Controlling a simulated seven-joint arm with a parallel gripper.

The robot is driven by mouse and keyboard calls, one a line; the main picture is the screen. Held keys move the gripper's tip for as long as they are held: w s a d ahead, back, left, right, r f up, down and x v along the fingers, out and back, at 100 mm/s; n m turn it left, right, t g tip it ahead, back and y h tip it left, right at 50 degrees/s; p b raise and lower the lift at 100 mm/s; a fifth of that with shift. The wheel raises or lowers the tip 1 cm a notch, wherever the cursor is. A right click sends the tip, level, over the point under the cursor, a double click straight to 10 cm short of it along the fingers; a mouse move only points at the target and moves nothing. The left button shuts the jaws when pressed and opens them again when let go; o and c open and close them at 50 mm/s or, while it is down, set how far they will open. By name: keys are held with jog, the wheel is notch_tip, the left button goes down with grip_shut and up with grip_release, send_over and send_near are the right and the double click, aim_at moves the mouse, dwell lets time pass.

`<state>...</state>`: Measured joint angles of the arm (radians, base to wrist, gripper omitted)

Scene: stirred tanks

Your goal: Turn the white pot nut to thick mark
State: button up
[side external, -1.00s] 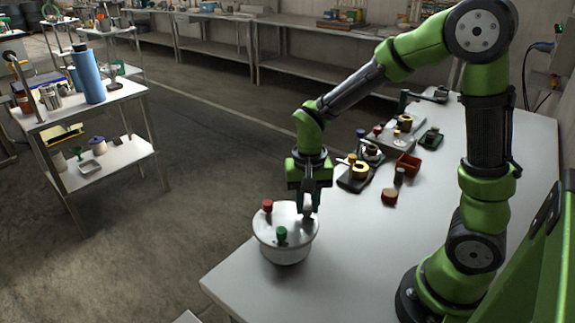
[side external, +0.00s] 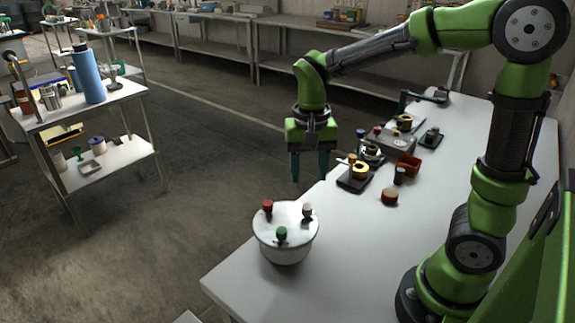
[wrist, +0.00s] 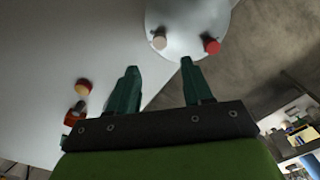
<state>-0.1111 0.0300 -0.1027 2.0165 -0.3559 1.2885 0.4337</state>
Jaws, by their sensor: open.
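The white pot (side external: 284,246) stands at the near left corner of the bench, with a lid carrying three knobs. The white pot nut (side external: 307,210) is at the lid's right side, with the red knob (side external: 267,206) at the left and the green knob (side external: 281,233) at the front. In the wrist view the white nut (wrist: 159,41) and the red knob (wrist: 211,45) show near the top. My gripper (side external: 310,176) is open and empty, above and behind the pot, clear of the nut. I cannot make out a thick mark.
Several fittings on dark bases, such as the brass-topped one (side external: 359,172), stand along the bench behind the pot. The bench front (side external: 330,275) is clear.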

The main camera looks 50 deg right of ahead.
notch_tip(320, 180, up, 8)
jog(key=shift+f, duration=0.1)
dwell(0.4)
jog(key=s+a+f+n+t+y, duration=0.1)
jog(key=s+a+n+t+y, duration=0.1)
jog(key=s+n+t, duration=0.3)
jog(key=s+a+t, duration=0.1)
jog(key=s+t, duration=0.1)
jog(key=s, duration=0.2)
jog(key=shift+f, duration=0.1)
dwell(0.9)
